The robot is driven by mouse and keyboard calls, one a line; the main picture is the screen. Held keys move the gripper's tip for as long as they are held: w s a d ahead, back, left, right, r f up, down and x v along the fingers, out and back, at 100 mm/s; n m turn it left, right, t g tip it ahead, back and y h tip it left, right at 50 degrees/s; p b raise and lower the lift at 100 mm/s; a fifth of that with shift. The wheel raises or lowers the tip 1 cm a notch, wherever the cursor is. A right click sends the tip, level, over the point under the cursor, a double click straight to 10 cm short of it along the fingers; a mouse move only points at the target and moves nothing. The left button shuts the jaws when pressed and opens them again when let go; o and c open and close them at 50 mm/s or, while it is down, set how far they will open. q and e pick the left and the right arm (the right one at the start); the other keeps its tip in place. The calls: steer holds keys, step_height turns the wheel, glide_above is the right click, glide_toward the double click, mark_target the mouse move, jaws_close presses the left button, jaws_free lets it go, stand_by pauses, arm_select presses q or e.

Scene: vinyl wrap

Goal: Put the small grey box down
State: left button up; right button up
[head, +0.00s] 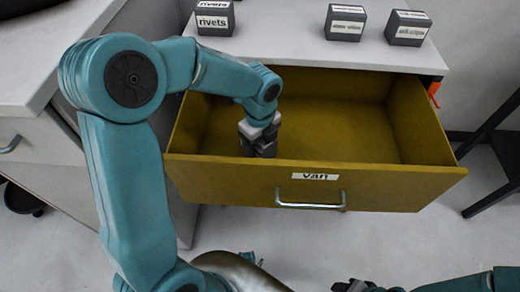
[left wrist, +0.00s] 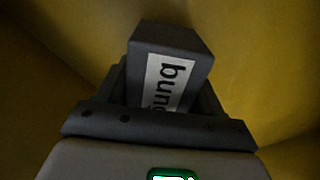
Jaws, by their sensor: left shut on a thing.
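The small grey box (left wrist: 178,42) shows in the left wrist view, dark grey with a white label reading "bung", the rest of it cut off. My left gripper (head: 262,149) is shut on it, one finger on each side. The gripper reaches down inside the open yellow drawer (head: 322,183), near its left end. In the head view the box is hard to tell from the dark fingers. Whether it touches the drawer floor I cannot tell. My right gripper (head: 355,286) shows only partly at the bottom edge, and its fingers are unclear.
The drawer front bears a "van" label (head: 307,176) and a metal handle (head: 310,205). The drawer floor to the right of my gripper is bare. A "rivets" box (head: 215,19) and two more grey boxes (head: 345,23) (head: 407,28) stand on the white top (head: 285,40) behind.

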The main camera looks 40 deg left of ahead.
arm_select(q)
steer(key=shift+f, duration=1)
steer(key=shift+f, duration=0.2)
steer(key=o, duration=1.2)
steer(key=shift+c, duration=0.2)
steer(key=shift+r, duration=0.1)
step_height(320, 180, up, 12)
steer(key=p, duration=0.2)
steer(key=shift+r+p, duration=0.1)
steer(key=shift+p, duration=0.3)
